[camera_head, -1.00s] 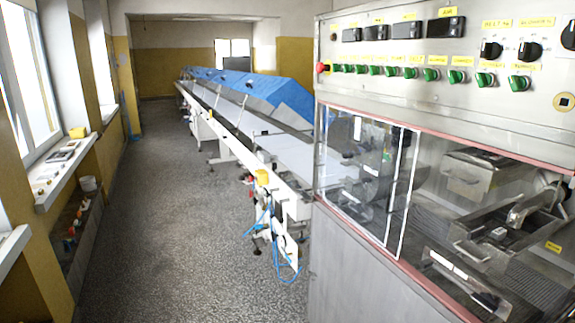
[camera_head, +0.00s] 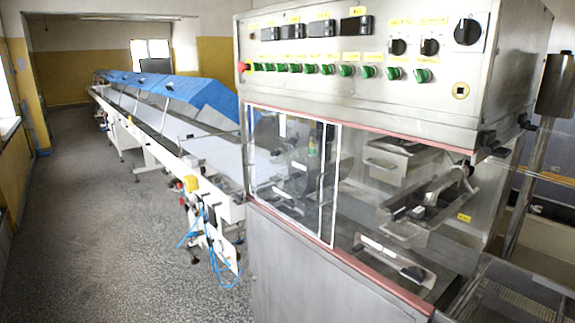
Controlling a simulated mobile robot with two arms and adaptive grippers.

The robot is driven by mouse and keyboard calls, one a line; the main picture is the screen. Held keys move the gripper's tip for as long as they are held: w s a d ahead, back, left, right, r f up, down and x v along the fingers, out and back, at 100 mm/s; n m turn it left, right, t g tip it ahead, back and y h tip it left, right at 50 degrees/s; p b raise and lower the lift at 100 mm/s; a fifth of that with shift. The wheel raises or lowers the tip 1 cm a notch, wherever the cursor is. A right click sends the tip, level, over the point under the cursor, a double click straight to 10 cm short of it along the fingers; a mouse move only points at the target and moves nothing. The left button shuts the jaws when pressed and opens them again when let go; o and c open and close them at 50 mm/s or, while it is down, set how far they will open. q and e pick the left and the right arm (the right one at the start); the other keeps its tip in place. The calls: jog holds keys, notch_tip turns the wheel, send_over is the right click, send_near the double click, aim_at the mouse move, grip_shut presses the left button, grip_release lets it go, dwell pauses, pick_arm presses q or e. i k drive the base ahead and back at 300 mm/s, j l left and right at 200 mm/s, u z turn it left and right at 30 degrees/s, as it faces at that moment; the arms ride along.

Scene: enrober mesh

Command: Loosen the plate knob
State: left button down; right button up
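The enrober machine (camera_head: 335,275) stands at the right, with a steel control panel (camera_head: 300,95) above a clear-windowed chamber. Black knobs (camera_head: 487,138) show at the lower right corner of the panel housing. Black rotary dials (camera_head: 467,32) sit on the panel's upper right. I cannot tell which of these, if any, is the plate knob. Inside the chamber, metal parts (camera_head: 425,210) show behind the clear window, partly blurred by reflections. Neither of my grippers is in view.
A long conveyor (camera_head: 205,150) with blue covers (camera_head: 190,92) runs from the machine to the far left. A wire mesh belt (camera_head: 510,305) lies at the lower right. A steel post (camera_head: 530,170) stands beyond the machine. Speckled floor (camera_head: 90,220) is open at left.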

aim_at(413, 274)
jog(key=i+j+z, duration=0.15)
jog(key=z, duration=0.3)
jog(key=i+j+z, duration=0.1)
jog(key=j+z, duration=0.15)
jog(key=z, duration=0.15)
jog(key=j+z, duration=0.25)
jog(key=z, duration=0.2)
jog(key=i, duration=0.05)
